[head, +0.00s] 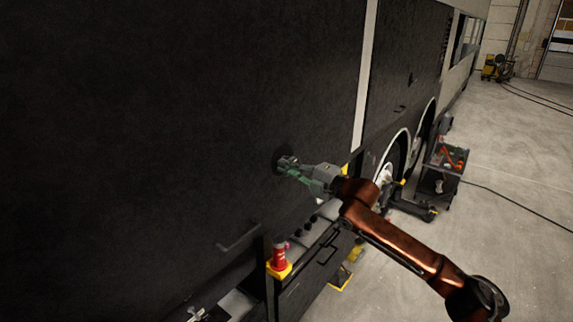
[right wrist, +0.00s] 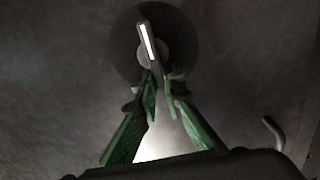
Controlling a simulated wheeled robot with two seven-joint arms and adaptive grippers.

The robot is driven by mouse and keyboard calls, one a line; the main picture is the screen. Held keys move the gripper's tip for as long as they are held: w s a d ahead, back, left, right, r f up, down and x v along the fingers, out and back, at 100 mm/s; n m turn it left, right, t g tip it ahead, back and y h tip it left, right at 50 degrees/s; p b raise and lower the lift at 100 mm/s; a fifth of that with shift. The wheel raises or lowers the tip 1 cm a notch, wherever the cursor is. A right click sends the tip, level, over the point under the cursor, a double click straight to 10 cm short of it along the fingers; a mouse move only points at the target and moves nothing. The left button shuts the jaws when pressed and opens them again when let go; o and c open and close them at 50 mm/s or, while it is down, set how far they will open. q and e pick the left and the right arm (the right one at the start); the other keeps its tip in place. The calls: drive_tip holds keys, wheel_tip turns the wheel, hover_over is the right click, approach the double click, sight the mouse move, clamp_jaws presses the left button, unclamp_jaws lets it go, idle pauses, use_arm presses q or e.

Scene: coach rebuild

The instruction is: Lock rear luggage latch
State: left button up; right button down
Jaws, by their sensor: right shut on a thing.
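The rear luggage latch (right wrist: 148,45) shows in the right wrist view as a pale, slightly tilted handle on a round dark plate (right wrist: 185,40). The plate also shows in the head view (head: 281,157), on the dark side panel (head: 180,100) of the coach. My right gripper (head: 287,166), with green fingers, is at the latch and shut on its lower end; the fingers (right wrist: 158,85) close around it in the right wrist view. The gripper hides much of the latch in the head view. My left gripper is not in view.
A bar handle (head: 240,238) sits lower on the panel. A tool trolley (head: 443,165) stands by the wheels. The floor at right is mostly clear, with cables.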

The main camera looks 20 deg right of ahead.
drive_tip(key=shift+d+f+n, duration=0.1)
drive_tip(key=shift+f+n, duration=0.1)
drive_tip(key=shift+n, duration=0.1)
drive_tip(key=c, duration=2)
unclamp_jaws()
drive_tip(key=shift+w, duration=0.1)
drive_tip(key=shift+c, duration=0.2)
drive_tip(key=shift+r, duration=0.1)
drive_tip(key=v, duration=1.2)
